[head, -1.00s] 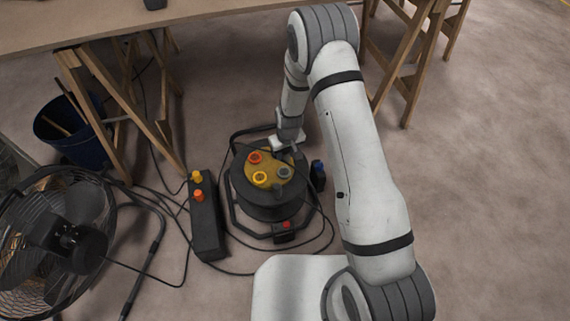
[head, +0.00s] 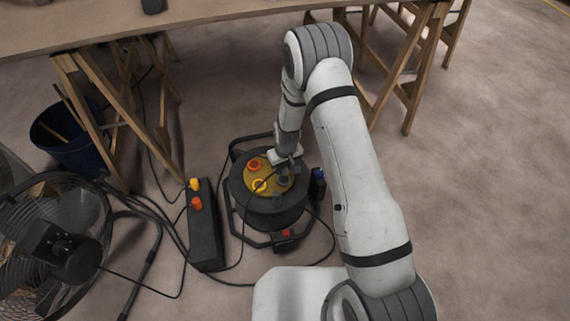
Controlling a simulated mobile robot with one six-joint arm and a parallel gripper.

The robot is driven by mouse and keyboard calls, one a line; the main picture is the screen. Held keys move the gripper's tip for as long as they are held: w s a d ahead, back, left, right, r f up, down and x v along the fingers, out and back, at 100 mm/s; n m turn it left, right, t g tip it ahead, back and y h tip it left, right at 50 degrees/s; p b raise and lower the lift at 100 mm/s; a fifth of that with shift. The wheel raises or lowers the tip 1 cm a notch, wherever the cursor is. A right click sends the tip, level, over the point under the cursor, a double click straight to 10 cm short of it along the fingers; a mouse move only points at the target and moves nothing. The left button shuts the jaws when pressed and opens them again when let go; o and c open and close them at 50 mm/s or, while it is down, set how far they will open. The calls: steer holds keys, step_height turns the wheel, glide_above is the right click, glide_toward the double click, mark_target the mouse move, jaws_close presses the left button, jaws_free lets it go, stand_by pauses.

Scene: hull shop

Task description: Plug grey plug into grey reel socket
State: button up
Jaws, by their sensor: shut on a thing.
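The black cable reel (head: 270,215) stands on the floor left of my arm, its yellowish top plate facing up. The plate carries a red socket (head: 254,165) and a yellow socket (head: 260,185). My gripper (head: 284,168) is over the right side of the plate, shut on a small dark grey plug (head: 284,179). A thin dark cable seems to run from the plug across the plate. The grey socket lies at the right of the plate, covered by the plug and gripper. I cannot tell whether the plug is in it or just above it.
A black power strip (head: 205,230) with orange and yellow plugs lies left of the reel, among loose cables. A fan (head: 60,245) stands at far left, near a blue bucket (head: 68,140). A wooden trestle table (head: 200,22) spans the back. Floor at right is clear.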

mark_target(284, 173)
steer(key=shift+f+b, duration=0.75)
steer(key=shift+f, duration=0.85)
steer(key=shift+s+b, duration=0.15)
steer(key=shift+b, duration=0.15)
stand_by(0.9)
steer(key=shift+f+b, duration=0.4)
steer(key=shift+f, duration=0.1)
steer(key=o, duration=1)
steer(key=shift+s+d+r+p, duration=0.15)
steer(key=shift+r+p, duration=0.6)
steer(key=shift+r, duration=1.2)
steer(key=shift+s+d+r+p, duration=0.2)
steer(key=shift+r+p, duration=0.55)
steer(key=shift+r, duration=1.15)
steer(key=shift+a, duration=0.15)
